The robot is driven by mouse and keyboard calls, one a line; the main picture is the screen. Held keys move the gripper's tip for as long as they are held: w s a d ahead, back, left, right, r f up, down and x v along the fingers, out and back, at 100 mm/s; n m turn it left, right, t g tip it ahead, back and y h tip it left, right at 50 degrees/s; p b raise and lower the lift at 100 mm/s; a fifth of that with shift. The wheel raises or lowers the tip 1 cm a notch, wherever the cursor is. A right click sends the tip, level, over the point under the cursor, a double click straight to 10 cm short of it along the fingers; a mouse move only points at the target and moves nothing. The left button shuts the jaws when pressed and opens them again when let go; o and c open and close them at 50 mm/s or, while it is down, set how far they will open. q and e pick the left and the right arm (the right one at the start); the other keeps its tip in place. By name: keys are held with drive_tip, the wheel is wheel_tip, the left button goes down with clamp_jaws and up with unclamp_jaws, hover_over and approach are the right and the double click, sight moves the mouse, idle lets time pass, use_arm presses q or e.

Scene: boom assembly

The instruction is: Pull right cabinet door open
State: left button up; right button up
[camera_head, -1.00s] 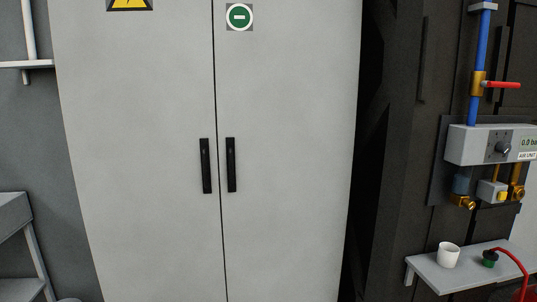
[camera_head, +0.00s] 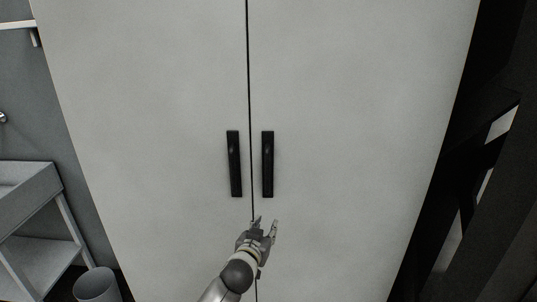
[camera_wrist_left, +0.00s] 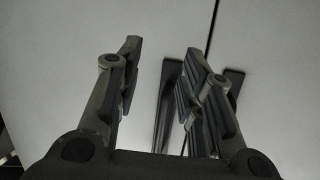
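The right cabinet door (camera_head: 360,140) is light grey and closed, flush along the centre seam with the left door (camera_head: 140,120). Its black vertical handle (camera_head: 268,164) is just right of the seam; the left door's handle (camera_head: 234,164) is just left of it. My left gripper (camera_head: 266,224) is open and empty, below both handles near the seam. In the left wrist view, my left gripper's fingers (camera_wrist_left: 160,65) stand apart before the doors. The left door's handle (camera_wrist_left: 166,100) shows partly behind the right-hand finger, and the right door's handle (camera_wrist_left: 234,82) lies beyond it. My right gripper is not in view.
A grey shelf stand (camera_head: 40,215) and a grey bin (camera_head: 97,285) stand left of the cabinet. Dark framework (camera_head: 465,170) is at its right side. The space before the right door's face looks clear.

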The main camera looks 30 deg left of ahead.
sight(267, 166)
use_arm(q)
wheel_tip(267, 166, up, 16)
drive_tip(key=s+a+n+t+y+p, duration=0.1)
drive_tip(key=t+y, duration=0.1)
drive_tip(key=t, duration=0.1)
drive_tip(key=p+x, duration=0.1)
drive_tip(key=x, duration=0.3)
drive_tip(key=p+x, duration=0.1)
drive_tip(key=x, duration=0.4)
drive_tip(key=shift+f, duration=0.3)
drive_tip(key=shift+p+x, duration=0.4)
drive_tip(key=shift+x, duration=0.45)
drive_tip(key=shift+a+f, duration=0.1)
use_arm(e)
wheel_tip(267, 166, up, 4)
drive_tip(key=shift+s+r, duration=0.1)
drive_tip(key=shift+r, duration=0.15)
use_arm(q)
clamp_jaws()
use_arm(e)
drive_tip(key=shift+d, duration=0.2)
